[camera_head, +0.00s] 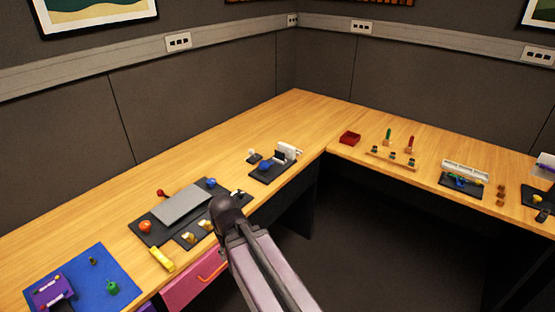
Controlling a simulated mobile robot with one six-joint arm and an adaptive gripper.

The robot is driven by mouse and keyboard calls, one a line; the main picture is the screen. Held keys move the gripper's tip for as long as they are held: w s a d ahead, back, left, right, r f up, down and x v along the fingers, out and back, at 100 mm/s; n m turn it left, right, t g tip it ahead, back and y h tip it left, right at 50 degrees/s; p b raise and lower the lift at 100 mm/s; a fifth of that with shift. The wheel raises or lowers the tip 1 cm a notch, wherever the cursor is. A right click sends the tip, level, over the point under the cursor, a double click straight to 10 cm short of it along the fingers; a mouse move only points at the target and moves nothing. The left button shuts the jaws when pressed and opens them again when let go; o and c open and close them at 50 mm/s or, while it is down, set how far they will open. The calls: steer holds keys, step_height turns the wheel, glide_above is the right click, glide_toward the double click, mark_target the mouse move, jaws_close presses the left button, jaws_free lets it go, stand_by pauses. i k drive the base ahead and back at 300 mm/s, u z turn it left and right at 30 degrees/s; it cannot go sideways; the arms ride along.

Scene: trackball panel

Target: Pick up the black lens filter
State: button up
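I cannot make out the black lens filter for sure. A small dark piece with a pale top (254,156) lies on the wooden desk beside a black panel (268,175), but it is too small to name. My arm reaches up from the bottom and its dark joint (226,210) covers part of the desk's front edge. A small black and white part (238,192) shows just past that joint and may belong to my gripper. Whether my gripper is open, shut or holding anything does not show.
A dark mat (148,229) bears a grey plate (182,205) and a red ball (145,227). A yellow block (162,260) lies near the front edge, above an open pink drawer (190,290). A blue mat (112,265) is at left. The desk's corner (297,103) is clear.

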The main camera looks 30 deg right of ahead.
mark_target(280, 155)
steer(key=z, duration=0.05)
steer(key=i, duration=1)
steer(key=u, duration=0.05)
